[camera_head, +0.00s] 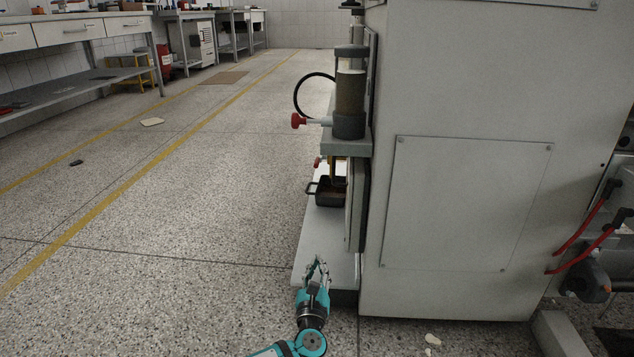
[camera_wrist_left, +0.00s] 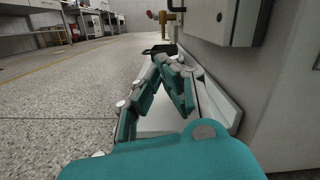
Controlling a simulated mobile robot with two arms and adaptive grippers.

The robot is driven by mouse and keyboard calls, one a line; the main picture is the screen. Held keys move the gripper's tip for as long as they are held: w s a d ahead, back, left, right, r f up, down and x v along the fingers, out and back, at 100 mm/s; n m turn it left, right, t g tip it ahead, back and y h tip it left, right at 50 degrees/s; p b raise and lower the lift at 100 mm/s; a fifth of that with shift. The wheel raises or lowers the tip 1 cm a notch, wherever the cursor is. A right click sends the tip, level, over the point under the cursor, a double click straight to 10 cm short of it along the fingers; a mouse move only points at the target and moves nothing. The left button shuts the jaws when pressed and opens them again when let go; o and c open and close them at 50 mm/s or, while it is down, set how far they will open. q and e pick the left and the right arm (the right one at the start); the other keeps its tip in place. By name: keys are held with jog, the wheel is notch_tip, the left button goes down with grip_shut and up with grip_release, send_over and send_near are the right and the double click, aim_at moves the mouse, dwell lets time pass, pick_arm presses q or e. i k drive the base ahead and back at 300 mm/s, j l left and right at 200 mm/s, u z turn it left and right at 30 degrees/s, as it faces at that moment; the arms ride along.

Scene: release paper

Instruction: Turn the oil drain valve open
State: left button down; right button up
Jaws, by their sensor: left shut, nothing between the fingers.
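A small red valve handle (camera_head: 317,162) sits low on the machine's side, by a yellow pipe, above a black pan (camera_head: 325,190). A larger red knob (camera_head: 298,120) sticks out left from the unit with an oil-coloured cylinder (camera_head: 350,95). In the left wrist view a red handle (camera_wrist_left: 150,14) shows beside the yellow pipe (camera_wrist_left: 168,18), with the black pan (camera_wrist_left: 158,49) below. My left gripper (camera_head: 318,262) is shut and empty over the near end of the white ledge, well short of the pan and valves. My right gripper is not in view.
The white ledge (camera_head: 328,240) runs along the base of the large grey cabinet (camera_head: 470,200), which blocks the right side. Open speckled floor (camera_head: 200,200) lies to the left. Workbenches (camera_head: 80,30) stand at the far left. Red cables (camera_head: 585,235) hang at the far right.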

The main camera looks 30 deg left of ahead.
aim_at(316, 162)
jog(key=i+j, duration=0.65)
jog(key=i, duration=0.15)
